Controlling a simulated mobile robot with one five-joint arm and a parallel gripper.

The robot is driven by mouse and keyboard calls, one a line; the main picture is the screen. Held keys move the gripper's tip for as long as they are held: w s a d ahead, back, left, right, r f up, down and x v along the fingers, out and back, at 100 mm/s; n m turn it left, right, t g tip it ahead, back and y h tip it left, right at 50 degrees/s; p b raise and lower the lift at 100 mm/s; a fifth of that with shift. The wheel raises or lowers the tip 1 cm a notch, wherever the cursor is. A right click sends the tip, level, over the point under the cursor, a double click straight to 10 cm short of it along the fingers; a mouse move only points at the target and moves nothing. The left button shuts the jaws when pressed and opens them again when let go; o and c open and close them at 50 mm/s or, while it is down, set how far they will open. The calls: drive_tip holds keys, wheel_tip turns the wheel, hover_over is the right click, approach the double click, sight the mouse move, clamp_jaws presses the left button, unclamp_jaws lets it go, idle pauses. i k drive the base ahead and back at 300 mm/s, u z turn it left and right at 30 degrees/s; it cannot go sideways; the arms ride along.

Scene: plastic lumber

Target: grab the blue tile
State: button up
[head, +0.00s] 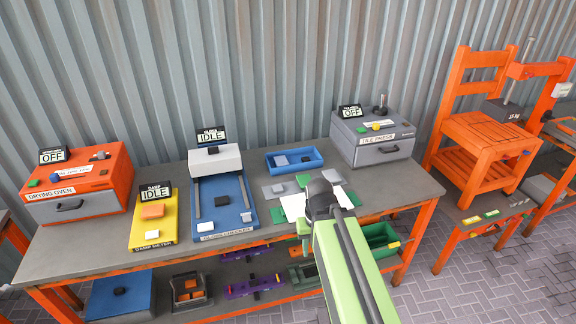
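I cannot make out a separate blue tile. A blue tray (268,168) at the back centre of the workbench holds a grey tile (281,160) and a small dark piece (306,158). My green arm reaches in from the bottom right over the front of the bench. Its dark end, where my gripper (322,200) is, lies in front of a white sheet and grey plates. The fingers cannot be made out, and the arm hides part of the bench there.
On the workbench (100,238) stand an orange drying oven (112,180), a yellow damp meter (168,222), a blue machine with a white head (216,160) and a grey tile press (374,132). Bins sit on the shelf below. An orange chair-like frame (480,140) stands at right.

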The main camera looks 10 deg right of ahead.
sight(281, 161)
drive_tip(key=u, duration=0.15)
drive_tip(key=i, duration=0.95)
drive_tip(key=z, duration=0.1)
drive_tip(key=k, duration=1.25)
drive_tip(key=u, duration=0.35)
drive_tip(key=i, duration=0.45)
drive_tip(key=u, duration=0.6)
drive_tip(key=i, duration=1.3)
drive_tip(key=z, duration=0.15)
